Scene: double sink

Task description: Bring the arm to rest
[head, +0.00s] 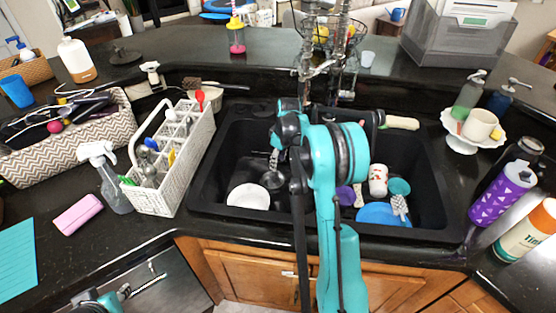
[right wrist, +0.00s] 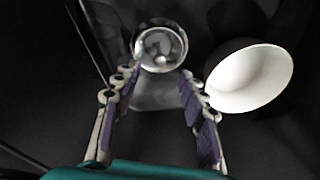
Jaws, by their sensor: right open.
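My right arm (head: 340,180) reaches from the bottom of the head view over the double sink (head: 225,140). My right gripper (head: 274,168) points down into the left basin. In the right wrist view the right gripper (right wrist: 158,76) has its fingers spread with nothing held between them. A white bowl (head: 248,196) lies in that basin; in the right wrist view the bowl (right wrist: 252,76) is just right of the fingers.
The right basin holds a patterned cup (head: 378,180), a blue plate (head: 380,215) and other dishes. A white cutlery caddy (head: 170,155) and a spray bottle (head: 108,175) stand left of the sink. A purple bottle (head: 500,195) stands to the right. The faucet (head: 318,65) rises behind the arm.

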